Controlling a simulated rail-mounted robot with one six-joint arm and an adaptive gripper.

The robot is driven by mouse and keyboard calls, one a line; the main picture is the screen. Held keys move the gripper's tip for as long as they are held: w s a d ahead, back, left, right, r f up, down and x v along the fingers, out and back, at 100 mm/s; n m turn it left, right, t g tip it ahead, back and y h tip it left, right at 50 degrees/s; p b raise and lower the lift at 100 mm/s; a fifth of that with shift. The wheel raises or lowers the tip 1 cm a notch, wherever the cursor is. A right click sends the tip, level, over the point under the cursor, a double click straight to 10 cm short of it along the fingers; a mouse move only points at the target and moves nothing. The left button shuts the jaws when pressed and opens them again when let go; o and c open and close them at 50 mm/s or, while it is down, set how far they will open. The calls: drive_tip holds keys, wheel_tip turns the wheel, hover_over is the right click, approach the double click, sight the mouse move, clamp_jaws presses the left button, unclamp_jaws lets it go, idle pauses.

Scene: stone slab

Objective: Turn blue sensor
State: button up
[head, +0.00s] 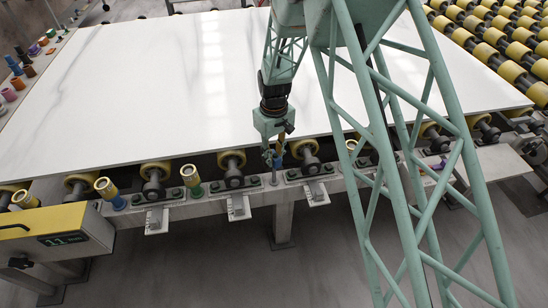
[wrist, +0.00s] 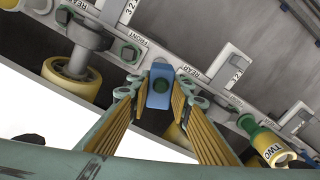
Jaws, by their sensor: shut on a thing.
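The blue sensor (wrist: 160,84) shows in the wrist view as a blue block with a dark round centre. It sits between the two yellow-ribbed fingers of my gripper (wrist: 158,96), which is shut on it. In the head view my gripper (head: 274,154) points down at the front rail beside the slab's near edge. The sensor is mostly hidden there by the fingers. I cannot tell how far it is turned.
The white slab (head: 190,80) lies on yellow rollers (head: 231,160) behind the rail. Yellow cylinders with a blue base (head: 109,191) and a green base (head: 192,180) stand to the left. The wrist view shows one labelled TWO (wrist: 268,143). A yellow display box (head: 55,232) is front left.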

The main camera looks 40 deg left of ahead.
sight(274, 155)
drive_tip(key=shift+m+b, duration=0.6)
drive_tip(key=shift+m, duration=1.7)
drive_tip(key=o, duration=0.8)
drive_tip(key=shift+o, duration=0.2)
drive_tip(key=shift+r, duration=0.1)
wheel_tip(274, 155, up, 12)
